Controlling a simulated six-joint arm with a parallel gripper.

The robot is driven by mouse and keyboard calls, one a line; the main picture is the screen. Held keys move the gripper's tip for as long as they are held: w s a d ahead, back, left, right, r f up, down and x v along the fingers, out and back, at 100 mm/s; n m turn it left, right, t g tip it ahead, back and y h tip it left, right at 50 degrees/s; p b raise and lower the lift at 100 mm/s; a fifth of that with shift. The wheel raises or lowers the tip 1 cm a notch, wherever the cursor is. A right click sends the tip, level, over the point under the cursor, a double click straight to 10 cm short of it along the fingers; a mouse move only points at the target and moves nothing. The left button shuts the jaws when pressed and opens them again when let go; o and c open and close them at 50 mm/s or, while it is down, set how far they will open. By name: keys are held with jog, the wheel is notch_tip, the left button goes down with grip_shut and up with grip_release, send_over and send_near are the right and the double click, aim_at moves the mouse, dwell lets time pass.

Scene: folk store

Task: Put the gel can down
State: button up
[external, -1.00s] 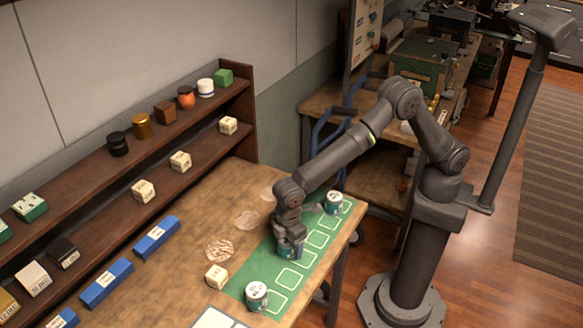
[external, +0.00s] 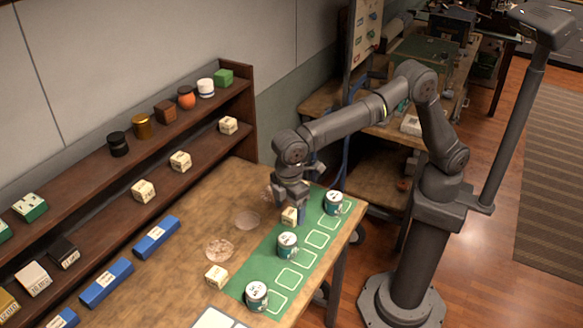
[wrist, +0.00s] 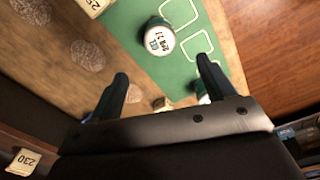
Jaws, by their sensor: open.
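Three teal cans with white lids stand upright on the green mat (external: 268,262): a middle can (external: 287,245), a far can (external: 333,203) and a near can (external: 256,296). I cannot read which label says gel. My gripper (external: 291,208) is open and empty, raised behind the middle can and apart from it. In the wrist view one can (wrist: 160,38) stands beyond my open fingertips (wrist: 162,72), and another can (wrist: 204,99) is mostly hidden by the right finger. A small cream block (external: 289,215) shows just by my fingers, also in the wrist view (wrist: 162,103).
Another cream block (external: 216,277) sits by the mat's near left edge. Round pale patches (external: 219,250) mark the wood left of the mat. A two-tier shelf (external: 190,158) with jars and blocks runs along the wall. Several outlined mat squares are empty.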

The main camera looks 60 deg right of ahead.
jog(key=shift+o, duration=0.5)
jog(key=shift+r, duration=1.15)
